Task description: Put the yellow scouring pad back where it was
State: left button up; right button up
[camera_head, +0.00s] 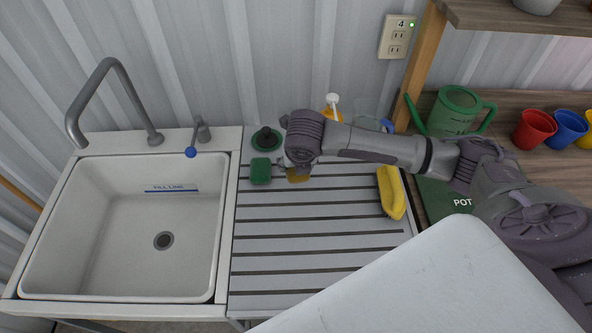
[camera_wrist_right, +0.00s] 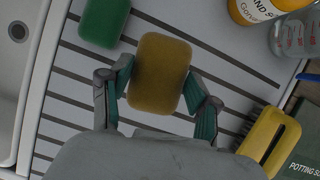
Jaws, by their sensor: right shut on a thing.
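The yellow scouring pad (camera_wrist_right: 158,74) is between the fingers of my right gripper (camera_wrist_right: 160,95) in the right wrist view, and the fingers are shut on its sides. In the head view only a small part of the pad (camera_head: 298,178) shows below my right gripper (camera_head: 290,166), over the slatted drainboard (camera_head: 300,250). I cannot tell whether the pad touches the slats. A green scouring pad (camera_head: 261,171) lies just left of it on the drainboard, and also shows in the wrist view (camera_wrist_right: 104,20). My left gripper is not in view.
A white sink (camera_head: 110,240) is at left. A dark plug (camera_head: 266,139) sits behind the green pad. A yellow brush (camera_head: 391,192) lies at the drainboard's right side. An orange bottle (camera_wrist_right: 255,10) and a clear jar (camera_wrist_right: 292,38) stand behind. The front slats are clear.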

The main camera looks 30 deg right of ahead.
jog(key=w+r+n+y, duration=0.1)
jog(key=n, duration=0.1)
jog(key=w+d+r+n+y, duration=0.1)
jog(key=n, duration=0.1)
jog(key=w+d+r+n, duration=0.1)
jog(key=w+n, duration=0.1)
jog(key=shift+d+r+n+y, duration=0.15)
jog(key=shift+n+y, duration=0.25)
jog(key=shift+p, duration=0.3)
jog(key=shift+n, duration=0.3)
notch_tip(320, 180, down, 5)
jog(key=shift+f+p, duration=0.15)
jog(key=shift+p, duration=0.55)
jog(key=shift+f+p, duration=0.4)
jog(key=shift+f, duration=1.85)
jog(key=o, duration=1.2)
jog(key=shift+d, duration=0.1)
jog(key=b+v, duration=0.1)
jog(key=v, duration=1.1)
jog(key=shift+b, duration=0.35)
